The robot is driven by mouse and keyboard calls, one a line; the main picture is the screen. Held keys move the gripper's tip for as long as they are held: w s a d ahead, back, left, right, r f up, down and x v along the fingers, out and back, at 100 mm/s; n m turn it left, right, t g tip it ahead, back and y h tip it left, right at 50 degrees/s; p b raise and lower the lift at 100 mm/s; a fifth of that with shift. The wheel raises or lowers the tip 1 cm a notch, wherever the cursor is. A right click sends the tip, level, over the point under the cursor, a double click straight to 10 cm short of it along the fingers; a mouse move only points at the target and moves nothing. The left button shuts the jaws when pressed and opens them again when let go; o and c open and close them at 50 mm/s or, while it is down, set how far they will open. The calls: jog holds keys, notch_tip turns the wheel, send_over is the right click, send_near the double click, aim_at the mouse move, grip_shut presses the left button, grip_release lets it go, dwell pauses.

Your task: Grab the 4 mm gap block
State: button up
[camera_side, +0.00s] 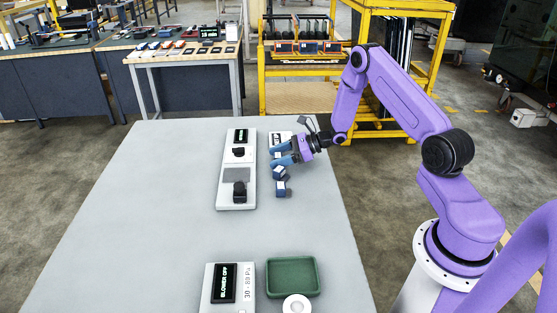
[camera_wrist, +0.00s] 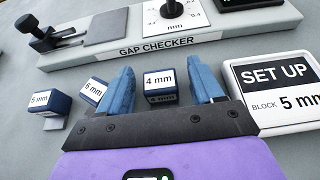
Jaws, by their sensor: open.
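The 4 mm gap block (camera_wrist: 160,81) is a small dark blue block with a white "4 mm" label. In the wrist view it sits between the two blue fingers of my gripper (camera_wrist: 160,70), with space on both sides. My gripper is open and holds nothing. The 6 mm block (camera_wrist: 95,89) is just left of the left finger, and the 5 mm block (camera_wrist: 48,102) lies farther left.
The gap checker (camera_wrist: 172,43) lies beyond the blocks, with a black clamp (camera_wrist: 37,35) at its left. A "SET UP" display (camera_wrist: 278,92) reading "BLOCK 5 mm" stands close right of the right finger. A green tray (camera_side: 293,277) and blower panel (camera_side: 227,288) are at the front.

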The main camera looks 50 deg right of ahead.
jog(key=c, duration=1.1)
jog(key=shift+r, duration=0.15)
